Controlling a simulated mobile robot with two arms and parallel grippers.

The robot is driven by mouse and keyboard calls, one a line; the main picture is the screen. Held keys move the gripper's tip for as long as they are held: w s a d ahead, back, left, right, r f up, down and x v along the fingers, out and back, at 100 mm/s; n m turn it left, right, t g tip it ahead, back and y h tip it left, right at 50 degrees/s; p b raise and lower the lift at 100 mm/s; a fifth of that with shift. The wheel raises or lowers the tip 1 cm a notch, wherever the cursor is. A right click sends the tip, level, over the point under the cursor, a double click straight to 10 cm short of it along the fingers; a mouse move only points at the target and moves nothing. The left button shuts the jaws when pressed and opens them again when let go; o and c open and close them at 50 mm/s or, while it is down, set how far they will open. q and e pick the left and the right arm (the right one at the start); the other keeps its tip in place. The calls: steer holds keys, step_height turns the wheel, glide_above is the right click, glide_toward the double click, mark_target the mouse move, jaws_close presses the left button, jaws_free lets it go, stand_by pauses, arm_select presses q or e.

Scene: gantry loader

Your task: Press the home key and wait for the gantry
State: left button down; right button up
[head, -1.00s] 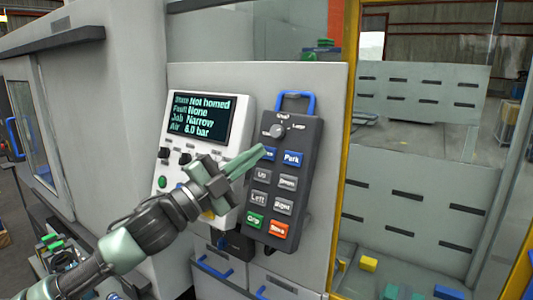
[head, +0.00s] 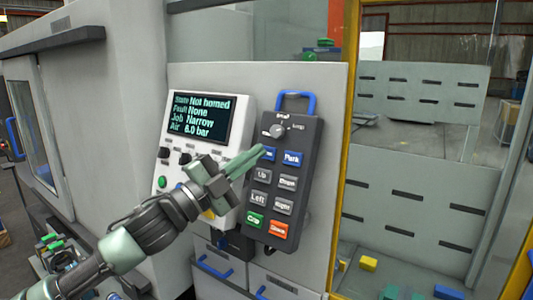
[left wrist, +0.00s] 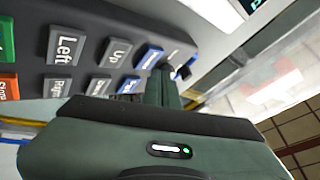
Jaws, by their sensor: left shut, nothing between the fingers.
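The dark grey pendant (head: 272,228) hangs on the light grey panel, with a selector knob and two columns of keys. The blue home key (head: 270,154) is left of the blue Park key (head: 292,159) and mostly covered by my fingertips. My left gripper (head: 262,151) is shut and empty, its green fingers pointing at the home key. In the left wrist view the fingertips (left wrist: 165,72) are close by the home key (left wrist: 148,57); I cannot tell if they touch it. The screen (head: 202,118) reads State Not homed, Fault None, Job Narrow, Air 6.0 bar. My right gripper is out of view.
A white control box (head: 168,165) with knobs and a green button surrounds the screen. A blue handle (head: 297,98) tops the pendant. To the right, a yellow post (head: 346,150) borders a glazed cell with slotted grey panels (head: 410,200) and coloured blocks at the bottom.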

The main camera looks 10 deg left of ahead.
arm_select(q)
steer(key=shift+w, duration=0.1)
stand_by(0.3)
steer(key=shift+w+d+f, duration=0.15)
steer(key=shift+w, duration=0.15)
